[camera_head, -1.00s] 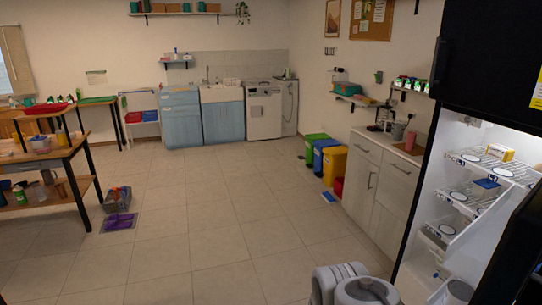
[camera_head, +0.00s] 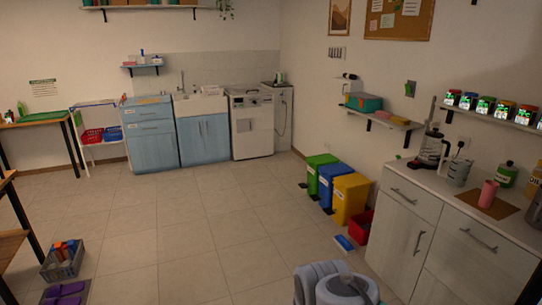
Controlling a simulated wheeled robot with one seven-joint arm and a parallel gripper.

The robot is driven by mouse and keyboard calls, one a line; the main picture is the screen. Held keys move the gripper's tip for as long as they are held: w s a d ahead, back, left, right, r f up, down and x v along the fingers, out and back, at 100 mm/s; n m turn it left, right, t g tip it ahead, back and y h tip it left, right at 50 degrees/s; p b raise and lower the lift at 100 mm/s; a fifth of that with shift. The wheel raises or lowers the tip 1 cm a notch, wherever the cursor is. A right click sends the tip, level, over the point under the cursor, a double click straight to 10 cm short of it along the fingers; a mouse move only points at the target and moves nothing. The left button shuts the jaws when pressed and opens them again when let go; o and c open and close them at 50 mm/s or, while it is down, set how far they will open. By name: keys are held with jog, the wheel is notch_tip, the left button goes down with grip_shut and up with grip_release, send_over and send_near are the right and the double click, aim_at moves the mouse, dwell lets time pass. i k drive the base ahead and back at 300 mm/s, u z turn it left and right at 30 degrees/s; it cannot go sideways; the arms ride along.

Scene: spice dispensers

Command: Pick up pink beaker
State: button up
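A pink beaker (camera_head: 488,194) stands upright on a brown mat (camera_head: 508,209) on the counter (camera_head: 440,192) at the right. It is small in the picture. Part of my own grey arm shows at the bottom middle, low over the floor and well short of the counter. My gripper's fingers cannot be made out in this view.
A blender (camera_head: 431,150), a grey container (camera_head: 459,172) and a green jar (camera_head: 508,174) stand near the beaker. A spice shelf (camera_head: 492,115) hangs above. Yellow (camera_head: 350,198), blue and green bins and a red box (camera_head: 357,227) line the wall. The middle floor is clear.

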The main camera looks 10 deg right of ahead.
aim_at(490, 187)
jog(key=i, duration=0.65)
jog(key=z, duration=1.55)
jog(key=i, duration=2.2)
